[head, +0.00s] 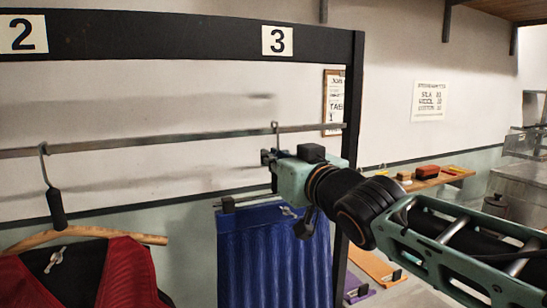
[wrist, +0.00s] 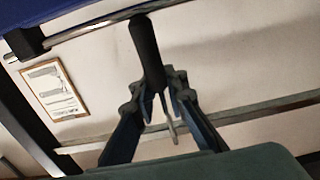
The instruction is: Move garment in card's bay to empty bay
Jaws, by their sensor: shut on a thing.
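A blue pleated garment (head: 272,255) hangs from a clip hanger (head: 255,198) in bay 3, under the number 3 sign (head: 277,40). My gripper (head: 268,158) is at the hanger's upper part, just below the rail. In the wrist view, my gripper (wrist: 160,88) is shut on the hanger's black grip (wrist: 147,50), with a corner of the blue garment (wrist: 60,13) at top left. The hanger's hook (head: 276,128) is at the rail (head: 190,139); I cannot tell whether it bears on it. A framed card (head: 333,100) shows by bay 3's right post.
A red and black vest (head: 125,272) hangs on a wooden hanger (head: 150,239) in bay 2, left of the blue garment. The rack's dark right post (head: 350,200) stands close to my arm. A shelf (head: 440,178) with small items is behind at right.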

